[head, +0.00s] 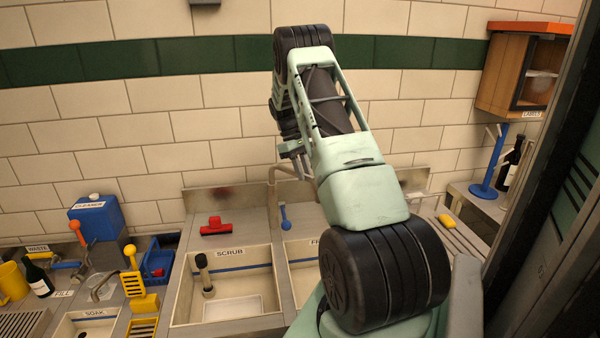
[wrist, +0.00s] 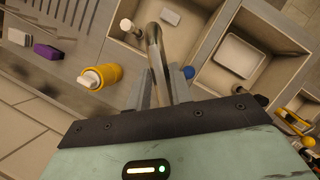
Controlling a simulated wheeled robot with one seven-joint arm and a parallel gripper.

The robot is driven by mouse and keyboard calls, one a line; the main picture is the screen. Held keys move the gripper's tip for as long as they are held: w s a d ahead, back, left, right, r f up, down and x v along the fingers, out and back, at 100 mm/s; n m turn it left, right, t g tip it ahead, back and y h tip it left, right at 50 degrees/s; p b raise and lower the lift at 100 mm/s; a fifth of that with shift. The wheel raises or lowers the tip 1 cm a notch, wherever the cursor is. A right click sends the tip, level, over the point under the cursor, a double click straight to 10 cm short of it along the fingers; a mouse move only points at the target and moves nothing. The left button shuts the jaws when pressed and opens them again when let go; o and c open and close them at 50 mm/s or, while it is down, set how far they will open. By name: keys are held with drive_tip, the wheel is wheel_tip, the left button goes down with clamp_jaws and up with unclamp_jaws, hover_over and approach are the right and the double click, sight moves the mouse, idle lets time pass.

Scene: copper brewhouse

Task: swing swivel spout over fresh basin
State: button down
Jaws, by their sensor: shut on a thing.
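The swivel spout (head: 272,200) is a bent metal pipe rising at the back of the sink, near the divider between the basins. In the wrist view the spout (wrist: 155,50) runs between the fingers of my gripper (wrist: 160,92), which are shut on it. In the head view my gripper (head: 296,155) is above the sink's back edge, partly hidden by my arm. The fresh basin (head: 305,285), its label partly covered by my arm, is right of the scrub basin (head: 180,300). In the wrist view, the spout's far end appears against the left basin (wrist: 190,32); its exact height above it is unclear.
A blue brush (head: 285,216) stands at the back near the divider, and a red clip-like object (head: 215,226) lies behind the scrub basin. A dark cylinder (head: 204,272) stands in the scrub basin. A blue stand (head: 488,178) and dark bottle (head: 511,162) are at right.

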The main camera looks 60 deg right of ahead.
drive_tip(key=shift+w+d+r, duration=0.1)
idle(0.3)
drive_tip(key=c, duration=1.2)
unclamp_jaws()
drive_tip(key=shift+c, duration=0.2)
drive_tip(key=b+v, duration=0.3)
drive_tip(key=v, duration=1.4)
drive_tip(key=shift+r, duration=0.2)
